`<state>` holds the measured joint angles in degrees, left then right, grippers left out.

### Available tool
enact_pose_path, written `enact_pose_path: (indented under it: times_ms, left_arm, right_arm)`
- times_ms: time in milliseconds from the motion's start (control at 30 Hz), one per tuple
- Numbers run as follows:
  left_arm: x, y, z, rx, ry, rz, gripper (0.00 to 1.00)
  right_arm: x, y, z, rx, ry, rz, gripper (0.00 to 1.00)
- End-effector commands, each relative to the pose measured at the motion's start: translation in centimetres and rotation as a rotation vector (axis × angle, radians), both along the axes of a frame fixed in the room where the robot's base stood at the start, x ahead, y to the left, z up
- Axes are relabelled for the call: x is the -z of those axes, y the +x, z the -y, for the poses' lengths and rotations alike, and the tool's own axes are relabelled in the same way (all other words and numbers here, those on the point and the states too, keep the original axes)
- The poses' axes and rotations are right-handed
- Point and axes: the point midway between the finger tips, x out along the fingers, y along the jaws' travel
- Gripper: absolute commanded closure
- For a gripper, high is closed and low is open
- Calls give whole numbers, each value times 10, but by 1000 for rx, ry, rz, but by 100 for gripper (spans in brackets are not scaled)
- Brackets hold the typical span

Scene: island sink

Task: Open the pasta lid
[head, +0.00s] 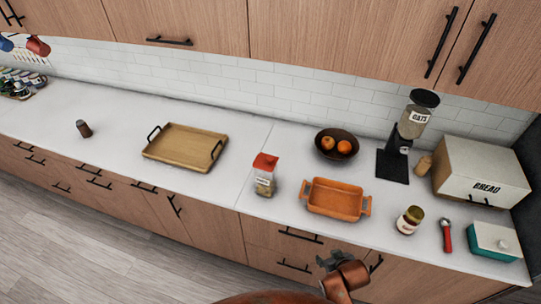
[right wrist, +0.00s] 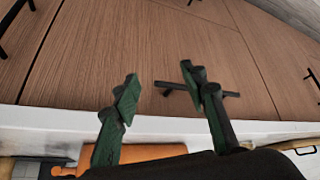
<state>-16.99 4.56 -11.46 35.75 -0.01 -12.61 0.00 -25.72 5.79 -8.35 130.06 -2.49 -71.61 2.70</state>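The pasta container (head: 265,182) is a clear jar with a white label and pale contents. It stands upright on the white counter, left of the orange baking dish. Its red lid (head: 265,161) sits on top; the label is too small to read. My right gripper (head: 332,260) is in front of the counter's front edge, right of and nearer than the jar. In the right wrist view its two dark green fingers (right wrist: 165,87) are spread apart with nothing between them. The jar is not clearly seen in that view. My left gripper is not in view.
The orange baking dish (head: 336,198) stands close to the jar's right. A wooden tray (head: 183,148) lies to the left, a fruit bowl (head: 336,144) behind. A small jar (head: 409,220) and bread box (head: 482,172) stand at right. Counter between tray and jar is clear.

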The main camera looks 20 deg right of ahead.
Motion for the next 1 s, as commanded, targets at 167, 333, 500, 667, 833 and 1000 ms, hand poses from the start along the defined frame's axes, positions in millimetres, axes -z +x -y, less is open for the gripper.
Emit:
enact_pose_path:
  times_ms: [167,333,500,667,833,1000]
  left_arm:
    - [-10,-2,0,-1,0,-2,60]
    - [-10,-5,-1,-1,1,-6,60]
    - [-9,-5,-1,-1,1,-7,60]
    - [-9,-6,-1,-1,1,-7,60]
    - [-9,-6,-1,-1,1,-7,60]
    - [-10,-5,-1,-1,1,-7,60]
  right_arm:
    - [-57,41,-8,0,6,145,60]
    - [-88,95,-23,-13,20,312,60]
    - [-126,153,-45,-40,43,500,60]
    - [-178,210,-76,-83,75,716,60]
    - [-234,252,-111,-140,115,922,60]
    - [-255,268,-124,-161,133,994,60]
